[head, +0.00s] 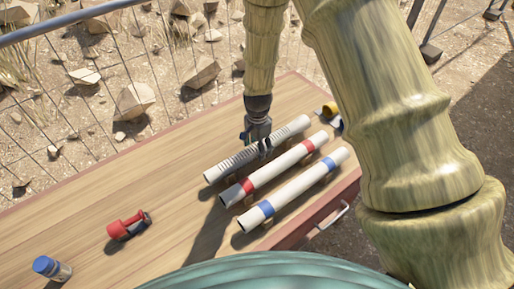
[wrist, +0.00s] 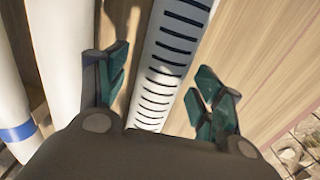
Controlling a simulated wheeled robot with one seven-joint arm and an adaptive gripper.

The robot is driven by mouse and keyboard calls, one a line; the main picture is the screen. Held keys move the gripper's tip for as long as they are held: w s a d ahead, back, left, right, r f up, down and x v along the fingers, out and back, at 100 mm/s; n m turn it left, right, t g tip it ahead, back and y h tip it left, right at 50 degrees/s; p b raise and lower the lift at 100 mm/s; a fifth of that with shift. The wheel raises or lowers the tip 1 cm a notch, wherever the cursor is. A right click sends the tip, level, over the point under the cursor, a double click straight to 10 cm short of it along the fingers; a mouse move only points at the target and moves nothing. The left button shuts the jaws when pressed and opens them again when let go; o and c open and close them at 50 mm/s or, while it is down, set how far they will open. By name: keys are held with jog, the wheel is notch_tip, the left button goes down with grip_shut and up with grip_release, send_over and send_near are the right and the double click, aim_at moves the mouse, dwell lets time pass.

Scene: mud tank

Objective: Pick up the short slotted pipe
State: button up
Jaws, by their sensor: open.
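The short slotted pipe, white with dark slots, lies on the wooden table in the head view (head: 226,170), behind two plain banded pipes. It also runs between my fingers in the wrist view (wrist: 165,65). My gripper (head: 262,146) is over the middle of this pipe, pointing down. In the wrist view my gripper (wrist: 160,82) is open, with one green-padded finger on each side of the pipe and visible gaps to it. I cannot tell how far the fingertips reach below its top.
A red-banded pipe (head: 275,171) lies close beside, then a blue-banded pipe (head: 297,189). A red tool (head: 125,226), a blue-capped jar (head: 50,268) and a yellow item (head: 330,109) stand elsewhere on the table (head: 110,190). The table's left part is mostly clear.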

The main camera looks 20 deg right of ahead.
jog(key=shift+w+f, duration=0.15)
jog(key=shift+f, duration=0.5)
jog(key=shift+s+r, duration=0.15)
jog(key=shift+s, duration=0.05)
jog(key=shift+w, duration=0.15)
jog(key=c, duration=1.3)
jog(key=shift+c, duration=0.2)
